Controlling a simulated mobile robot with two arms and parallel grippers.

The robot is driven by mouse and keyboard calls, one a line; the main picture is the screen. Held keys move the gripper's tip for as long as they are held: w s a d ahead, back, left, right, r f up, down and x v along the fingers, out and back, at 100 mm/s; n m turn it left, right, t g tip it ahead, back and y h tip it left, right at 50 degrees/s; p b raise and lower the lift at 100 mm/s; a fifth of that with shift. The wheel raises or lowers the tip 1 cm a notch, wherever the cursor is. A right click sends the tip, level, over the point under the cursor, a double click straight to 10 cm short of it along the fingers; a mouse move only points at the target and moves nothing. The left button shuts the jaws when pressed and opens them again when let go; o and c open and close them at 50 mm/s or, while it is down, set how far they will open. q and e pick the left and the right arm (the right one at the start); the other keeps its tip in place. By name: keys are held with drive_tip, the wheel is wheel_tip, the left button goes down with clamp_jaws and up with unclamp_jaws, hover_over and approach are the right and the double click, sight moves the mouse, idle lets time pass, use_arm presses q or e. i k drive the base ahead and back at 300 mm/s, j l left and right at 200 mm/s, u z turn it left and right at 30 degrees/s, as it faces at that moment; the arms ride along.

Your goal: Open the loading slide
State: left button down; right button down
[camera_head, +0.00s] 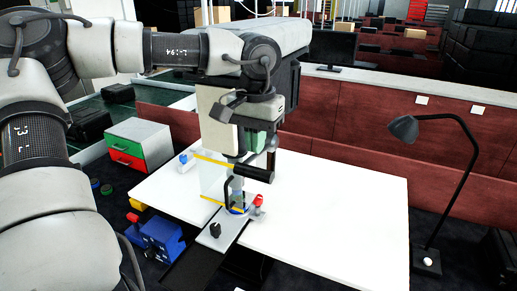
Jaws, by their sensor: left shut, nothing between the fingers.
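My left gripper (255,172) hangs from my left arm over the white table and is shut, with nothing held. It is just above a small fixture and overlaps it in the picture, so I cannot tell whether they touch. The fixture has a clear panel with yellow edges (212,178), a red knob (258,200) and a blue ring partly hidden behind a black handle-like part. A grey flat plate, likely the loading slide (226,228), runs from the fixture to the table's front edge and carries a small black knob (215,230). My right gripper is not in view.
The white table (340,200) is clear on the right. A black lamp (450,175) stands beyond its right edge. A cabinet with green and red drawers (139,145) and a blue device (160,238) are at the left. Dark red partitions (370,110) run behind.

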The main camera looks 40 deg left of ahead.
sight(221, 232)
drive_tip(key=k, duration=1.5)
